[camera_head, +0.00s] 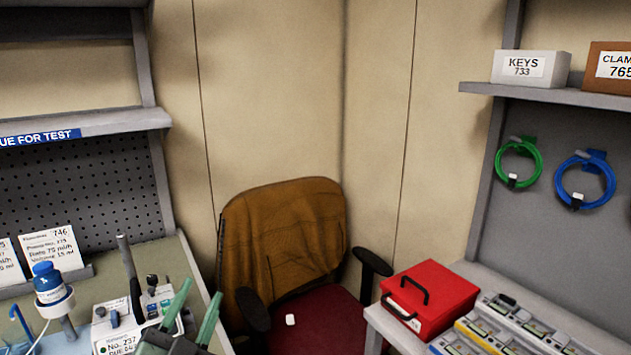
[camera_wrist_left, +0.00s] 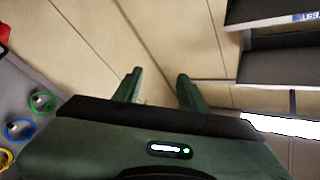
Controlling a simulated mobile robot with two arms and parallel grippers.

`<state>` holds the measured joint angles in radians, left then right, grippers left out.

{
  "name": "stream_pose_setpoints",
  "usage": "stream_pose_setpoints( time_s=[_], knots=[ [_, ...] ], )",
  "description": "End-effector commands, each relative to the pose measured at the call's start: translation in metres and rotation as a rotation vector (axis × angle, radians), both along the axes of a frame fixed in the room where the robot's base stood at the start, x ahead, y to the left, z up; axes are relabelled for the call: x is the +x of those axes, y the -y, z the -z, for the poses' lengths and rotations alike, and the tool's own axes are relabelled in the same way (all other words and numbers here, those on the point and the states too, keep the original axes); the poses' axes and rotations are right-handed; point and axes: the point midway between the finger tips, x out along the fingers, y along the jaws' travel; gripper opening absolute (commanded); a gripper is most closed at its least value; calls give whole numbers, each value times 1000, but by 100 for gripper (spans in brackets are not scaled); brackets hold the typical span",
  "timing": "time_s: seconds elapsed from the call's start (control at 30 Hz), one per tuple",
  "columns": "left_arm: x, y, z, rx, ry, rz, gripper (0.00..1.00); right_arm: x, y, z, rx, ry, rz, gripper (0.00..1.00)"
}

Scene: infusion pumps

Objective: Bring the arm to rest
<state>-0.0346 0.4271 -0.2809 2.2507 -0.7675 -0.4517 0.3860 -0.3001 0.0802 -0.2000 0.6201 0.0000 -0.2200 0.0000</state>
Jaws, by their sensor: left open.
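My left gripper (camera_head: 194,312) is green and shows at the bottom of the head view, in front of the left bench and the chair. Its two fingers are apart and point up. In the left wrist view the same gripper (camera_wrist_left: 158,88) is open, with nothing between its fingers and bare wall panels beyond. The right gripper is in neither view.
An office chair (camera_head: 285,230) with a brown cover stands between the benches. An infusion pump (camera_head: 118,325) and a blue-capped bottle (camera_head: 48,283) are on the left bench. A red box (camera_head: 430,298) sits on the right bench. Green (camera_head: 519,162) and blue (camera_head: 585,182) coiled cables hang at right.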

Motion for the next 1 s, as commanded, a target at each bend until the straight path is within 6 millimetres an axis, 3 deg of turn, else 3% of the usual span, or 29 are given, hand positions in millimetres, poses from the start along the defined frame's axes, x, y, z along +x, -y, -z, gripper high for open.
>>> stream_pose_setpoints(
  time_s=[0.03,0.1,0.2,0.3,0.4,0.6,0.83,1.0],
  knots=[
    [-8,-17,35,-82,-128,-72,41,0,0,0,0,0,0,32],
    [-22,-35,83,-170,-308,-162,41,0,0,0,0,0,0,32],
    [-56,-49,151,-264,-568,-256,41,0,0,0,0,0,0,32],
    [-98,-50,206,-326,-808,-313,41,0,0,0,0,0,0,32],
    [-138,-45,244,-362,-999,-338,41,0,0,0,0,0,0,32],
    [-206,-29,286,-402,-1284,-345,41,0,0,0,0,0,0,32],
    [-277,-7,310,-426,-1552,-316,41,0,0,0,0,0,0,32],
    [-263,-6,362,-417,-1567,-323,41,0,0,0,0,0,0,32]
  ],
)
